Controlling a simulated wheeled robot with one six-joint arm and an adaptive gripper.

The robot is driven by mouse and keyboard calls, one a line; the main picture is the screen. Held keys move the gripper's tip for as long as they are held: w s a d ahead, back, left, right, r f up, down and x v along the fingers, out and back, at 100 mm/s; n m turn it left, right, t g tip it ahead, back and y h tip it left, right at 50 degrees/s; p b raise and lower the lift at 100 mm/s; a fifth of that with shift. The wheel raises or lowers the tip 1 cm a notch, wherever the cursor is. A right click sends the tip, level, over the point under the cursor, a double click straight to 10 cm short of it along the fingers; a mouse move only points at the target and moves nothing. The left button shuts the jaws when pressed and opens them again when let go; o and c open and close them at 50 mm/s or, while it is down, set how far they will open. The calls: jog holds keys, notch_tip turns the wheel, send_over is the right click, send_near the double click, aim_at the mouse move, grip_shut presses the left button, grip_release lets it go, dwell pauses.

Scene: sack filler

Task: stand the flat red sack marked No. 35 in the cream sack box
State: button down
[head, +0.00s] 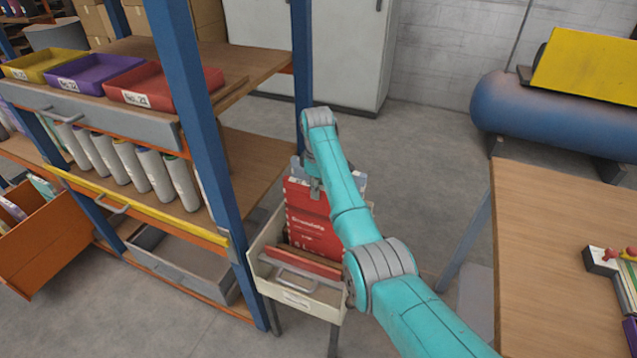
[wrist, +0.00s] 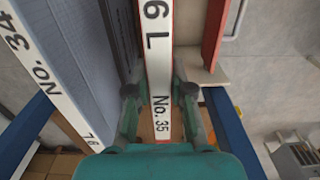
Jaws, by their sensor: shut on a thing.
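The flat red sack marked No. 35 (head: 309,228) stands upright at the cream sack box (head: 306,303). Its lower part is inside the box walls; whether it touches the floor of the box is hidden. My gripper (head: 318,188) is above the box, shut on the sack's top edge. In the wrist view the white edge of the sack (wrist: 160,62), reading "No. 35", lies between the fingers of my gripper (wrist: 160,108). A grey-blue sack marked No. 34 (wrist: 45,80) stands beside it, a small gap away.
Another red sack (head: 300,262) stands low at the front of the box. A blue-posted shelf (head: 215,150) with trays and rolled sacks is close on the left. A wooden table (head: 560,240) is on the right. Grey floor is free behind the box.

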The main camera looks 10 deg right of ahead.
jog(key=shift+f, duration=0.25)
jog(key=c, duration=0.9)
grip_release()
jog(key=shift+c, duration=0.2)
jog(key=shift+r, duration=0.15)
jog(key=shift+r, duration=3.6)
